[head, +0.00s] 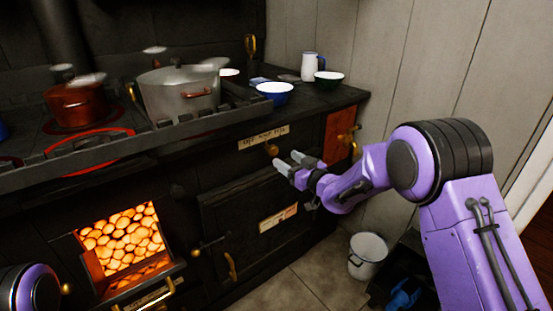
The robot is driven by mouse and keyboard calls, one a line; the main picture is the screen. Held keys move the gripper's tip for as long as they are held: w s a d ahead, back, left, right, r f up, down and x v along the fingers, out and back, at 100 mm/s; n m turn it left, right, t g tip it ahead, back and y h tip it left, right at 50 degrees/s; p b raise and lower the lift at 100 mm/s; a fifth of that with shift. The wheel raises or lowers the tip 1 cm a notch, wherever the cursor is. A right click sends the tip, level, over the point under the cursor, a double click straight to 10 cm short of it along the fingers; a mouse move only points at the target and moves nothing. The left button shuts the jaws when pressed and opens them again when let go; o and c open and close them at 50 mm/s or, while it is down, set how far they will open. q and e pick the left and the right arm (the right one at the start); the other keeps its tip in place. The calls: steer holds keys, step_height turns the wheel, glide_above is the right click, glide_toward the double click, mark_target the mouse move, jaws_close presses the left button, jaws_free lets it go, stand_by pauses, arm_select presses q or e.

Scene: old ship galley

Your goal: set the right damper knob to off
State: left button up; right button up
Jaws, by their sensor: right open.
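The right damper knob is a small brass knob (271,150) on the black stove front, just below a cream label plate (264,137). The plate's lettering looks like off, half and full, but it is small, and I cannot tell the knob's exact setting. My right gripper (292,163) is open and empty, its fingertips just right of the knob and slightly below it. I cannot tell whether they touch it. Only a purple joint of my left arm shows at the lower left; its gripper is out of view.
A steel pot (180,92) and a copper pot (77,103) stand on the stove top behind a rail. A blue bowl (274,92) sits near the edge above the knob. The glowing firebox (122,240) is open at lower left. A white bucket (368,255) stands on the floor.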

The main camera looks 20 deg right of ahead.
mark_target(275, 152)
steer(key=x, duration=0.6)
steer(key=shift+w+a+f, duration=0.1)
steer(key=shift+w+a, duration=0.05)
steer(key=shift+w, duration=0.2)
steer(key=shift+c, duration=0.4)
jaws_close()
steer(key=a, duration=0.2)
steer(key=s+a, duration=0.2)
steer(key=a, duration=0.1)
steer(key=shift+a+p, duration=0.3)
steer(key=shift+p, duration=0.1)
steer(key=shift+s+a+f, duration=0.1)
steer(key=shift+a, duration=0.1)
steer(key=shift+o, duration=0.4)
jaws_free()
steer(key=shift+a, duration=0.15)
